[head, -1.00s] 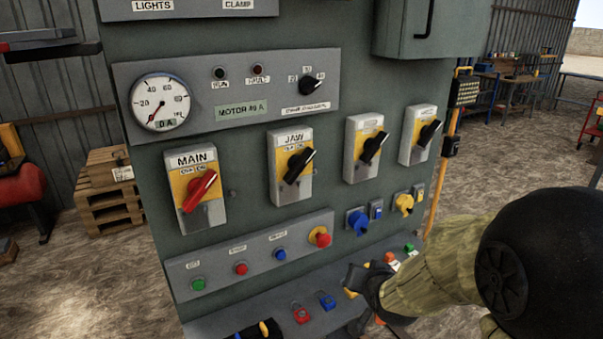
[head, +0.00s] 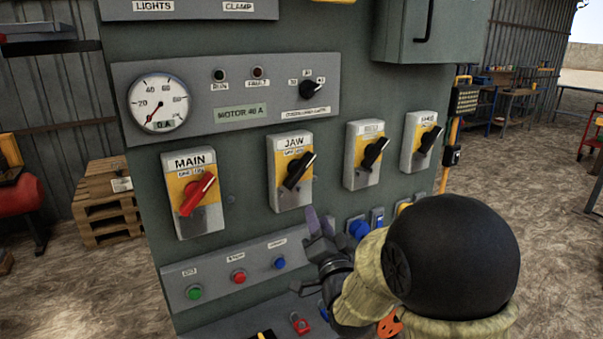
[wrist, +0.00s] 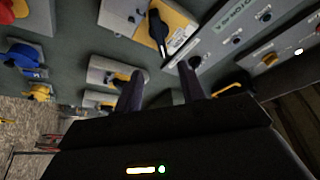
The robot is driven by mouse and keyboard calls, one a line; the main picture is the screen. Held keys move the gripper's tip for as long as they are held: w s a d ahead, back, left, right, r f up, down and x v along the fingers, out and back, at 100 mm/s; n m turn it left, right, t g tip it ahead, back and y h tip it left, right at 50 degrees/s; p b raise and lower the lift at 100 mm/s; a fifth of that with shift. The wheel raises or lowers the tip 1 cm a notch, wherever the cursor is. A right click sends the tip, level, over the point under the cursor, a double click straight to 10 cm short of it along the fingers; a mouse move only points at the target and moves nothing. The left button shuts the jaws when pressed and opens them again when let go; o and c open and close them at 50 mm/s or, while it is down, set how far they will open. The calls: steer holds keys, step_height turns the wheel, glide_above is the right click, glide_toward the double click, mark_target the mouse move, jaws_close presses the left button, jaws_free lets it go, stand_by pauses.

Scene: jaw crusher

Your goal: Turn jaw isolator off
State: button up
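The JAW isolator (head: 282,200) is a grey box with a yellow plate on the green cabinet front, right of MAIN. Its black handle (head: 298,172) is tilted, with its top end to the upper right. My gripper (head: 320,222) is below and slightly right of this box, apart from the handle, fingers pointing up. In the wrist view, the two dark fingers (wrist: 160,90) are spread with nothing between them. A black handle (wrist: 158,32) on a yellow plate, apparently JAW's, lies beyond and above the fingertips. The small position lettering is too blurred to read.
The MAIN isolator (head: 190,212), with a red handle, is left of JAW. Two similar black-handled isolators (head: 367,167) (head: 419,152) are to the right. Below are a blue knob (head: 358,228) and a push-button strip (head: 215,262). The motor panel (head: 180,70) is above.

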mark_target(302, 173)
steer(key=shift+w, duration=0.1)
steer(key=p+x, duration=0.6)
steer(key=x, duration=1.1)
steer(key=shift+w, duration=0.15)
steer(key=shift+f, duration=0.1)
jaws_close()
